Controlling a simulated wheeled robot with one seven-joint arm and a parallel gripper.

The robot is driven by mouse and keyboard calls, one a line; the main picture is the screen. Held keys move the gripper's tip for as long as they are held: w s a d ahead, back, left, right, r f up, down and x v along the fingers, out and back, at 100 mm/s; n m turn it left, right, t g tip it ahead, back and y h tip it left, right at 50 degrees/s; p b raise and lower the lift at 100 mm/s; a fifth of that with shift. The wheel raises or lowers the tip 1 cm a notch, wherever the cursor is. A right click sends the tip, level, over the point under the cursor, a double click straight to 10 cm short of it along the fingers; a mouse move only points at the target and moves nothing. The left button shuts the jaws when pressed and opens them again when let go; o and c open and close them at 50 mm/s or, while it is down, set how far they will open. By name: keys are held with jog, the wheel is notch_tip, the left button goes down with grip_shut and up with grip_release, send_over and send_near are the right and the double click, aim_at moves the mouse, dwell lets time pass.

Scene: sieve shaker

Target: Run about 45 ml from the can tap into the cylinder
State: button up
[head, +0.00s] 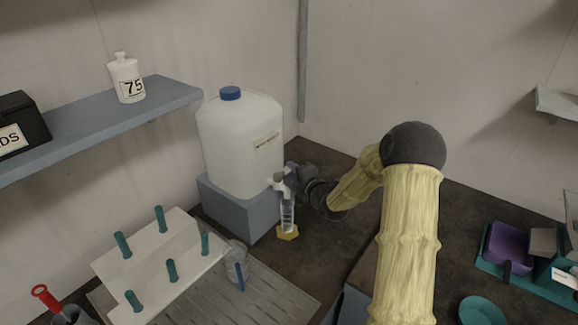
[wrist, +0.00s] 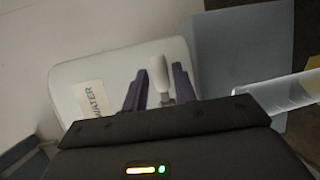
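The white can (head: 240,140) with a blue cap stands on a grey block (head: 240,212); its label shows in the wrist view, reading WATER. Its white tap (head: 279,181) sticks out low at the front right. The clear cylinder (head: 288,212) stands upright on a yellow foot under the tap; its level is too small to read. It also shows sideways at the right of the wrist view (wrist: 285,92). My gripper (head: 291,169) is at the tap. In the wrist view its purple fingers (wrist: 159,80) are apart, with the white tap handle (wrist: 158,72) between them and a gap visible on the left.
A white peg rack (head: 160,262) with teal pegs and a grey ribbed mat (head: 255,300) lie at front left, with a clear beaker (head: 236,255) beside the rack. A shelf (head: 165,98) holds a white bottle (head: 127,80). A teal tray (head: 520,275) is at right.

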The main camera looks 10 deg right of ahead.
jog(key=shift+x, duration=1.55)
